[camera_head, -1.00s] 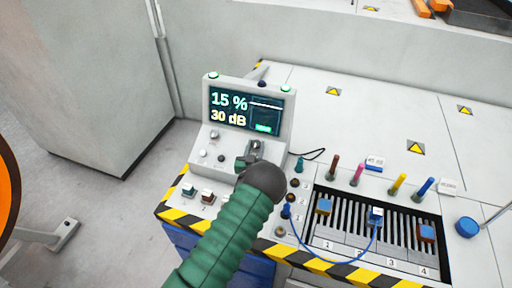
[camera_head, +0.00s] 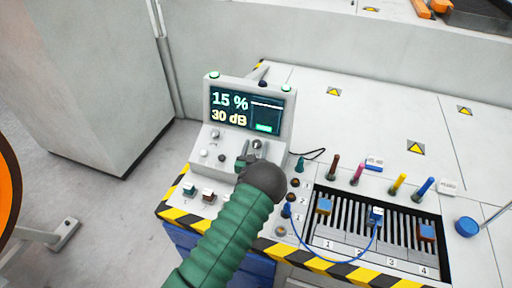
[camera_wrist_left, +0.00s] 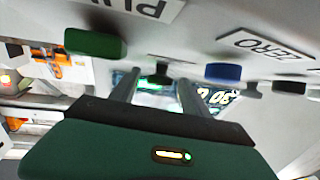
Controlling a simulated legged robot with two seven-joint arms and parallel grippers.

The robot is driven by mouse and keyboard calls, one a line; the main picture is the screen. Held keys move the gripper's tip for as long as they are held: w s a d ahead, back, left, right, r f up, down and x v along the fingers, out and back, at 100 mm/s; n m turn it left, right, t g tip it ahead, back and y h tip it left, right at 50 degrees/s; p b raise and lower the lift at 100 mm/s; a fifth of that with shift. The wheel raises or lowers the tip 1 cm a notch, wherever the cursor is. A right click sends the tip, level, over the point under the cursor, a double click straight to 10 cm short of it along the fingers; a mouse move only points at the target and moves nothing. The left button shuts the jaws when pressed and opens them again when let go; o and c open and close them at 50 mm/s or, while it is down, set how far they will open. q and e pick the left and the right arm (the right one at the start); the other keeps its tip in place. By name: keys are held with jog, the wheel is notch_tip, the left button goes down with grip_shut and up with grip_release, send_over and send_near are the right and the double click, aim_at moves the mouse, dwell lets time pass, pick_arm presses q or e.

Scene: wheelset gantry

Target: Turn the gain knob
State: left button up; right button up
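The console (camera_head: 285,110) has a screen (camera_head: 240,108) reading 15 % and 30 dB. Small knobs sit on its sloped panel below. A knob (camera_head: 257,145) at the panel's right side, probably the gain knob, is partly hidden by my left gripper (camera_head: 249,158); its label is not readable. In the left wrist view, the two fingers of my left gripper (camera_wrist_left: 158,84) stand apart, with a dark knob (camera_wrist_left: 160,72) between or just beyond their tips. I cannot tell whether they touch it. My right gripper is out of view.
Two push buttons (camera_head: 198,191) sit at the console's front left. Right of my arm are a slotted bay (camera_head: 350,220) with a blue cable (camera_head: 365,252), and several coloured pegs (camera_head: 397,184). A blue round knob (camera_head: 467,227) is at far right. The back of the bench top is mostly clear.

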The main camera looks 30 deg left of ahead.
pick_arm(q)
jog(key=b+v, duration=0.1)
jog(key=v, duration=1.5)
jog(key=shift+s, duration=0.35)
jog(key=shift+o, duration=0.3)
jog(key=shift+d, duration=0.15)
